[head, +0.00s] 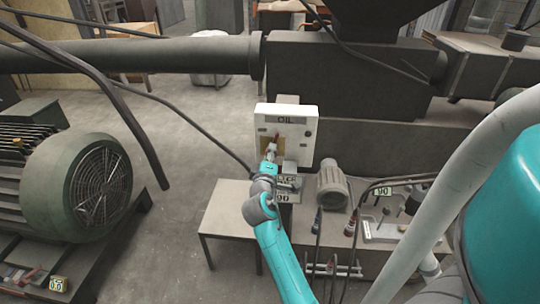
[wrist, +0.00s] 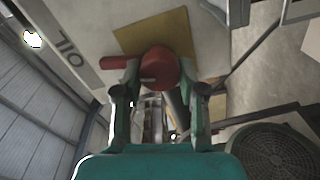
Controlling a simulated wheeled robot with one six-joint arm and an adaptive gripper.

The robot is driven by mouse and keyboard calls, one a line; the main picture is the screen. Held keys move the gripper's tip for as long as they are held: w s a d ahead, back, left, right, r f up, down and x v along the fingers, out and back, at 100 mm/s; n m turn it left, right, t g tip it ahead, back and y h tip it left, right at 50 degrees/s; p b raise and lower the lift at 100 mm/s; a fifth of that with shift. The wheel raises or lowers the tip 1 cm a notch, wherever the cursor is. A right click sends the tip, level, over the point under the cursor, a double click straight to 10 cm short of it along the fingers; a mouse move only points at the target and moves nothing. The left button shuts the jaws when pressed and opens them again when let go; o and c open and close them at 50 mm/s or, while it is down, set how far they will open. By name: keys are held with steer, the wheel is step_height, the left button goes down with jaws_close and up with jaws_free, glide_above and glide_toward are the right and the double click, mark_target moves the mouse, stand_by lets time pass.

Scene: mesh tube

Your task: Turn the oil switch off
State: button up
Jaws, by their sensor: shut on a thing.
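The white oil box (head: 298,122), marked OIL, stands in the middle of the head view. Its red switch (head: 275,138) shows just above my gripper (head: 270,153), which partly covers it. In the wrist view the red switch (wrist: 158,66) has a round hub and a red lever (wrist: 114,62) pointing left, in front of a tan plate (wrist: 184,28). My gripper (wrist: 160,85) has one finger on each side of the hub and is shut on the switch. The exact contact of the fingertips is partly hidden.
A grey table (head: 232,205) stands below the box. A small motor (head: 331,187) and cables are to its right. A large green motor (head: 75,180) stands at left. A thick pipe (head: 130,54) and a hanging cable cross above.

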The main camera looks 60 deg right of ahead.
steer(key=shift+f+n, duration=0.1)
steer(key=shift+n, duration=1.4)
steer(key=o, duration=1.1)
steer(key=shift+o, duration=0.2)
steer(key=v, duration=1.2)
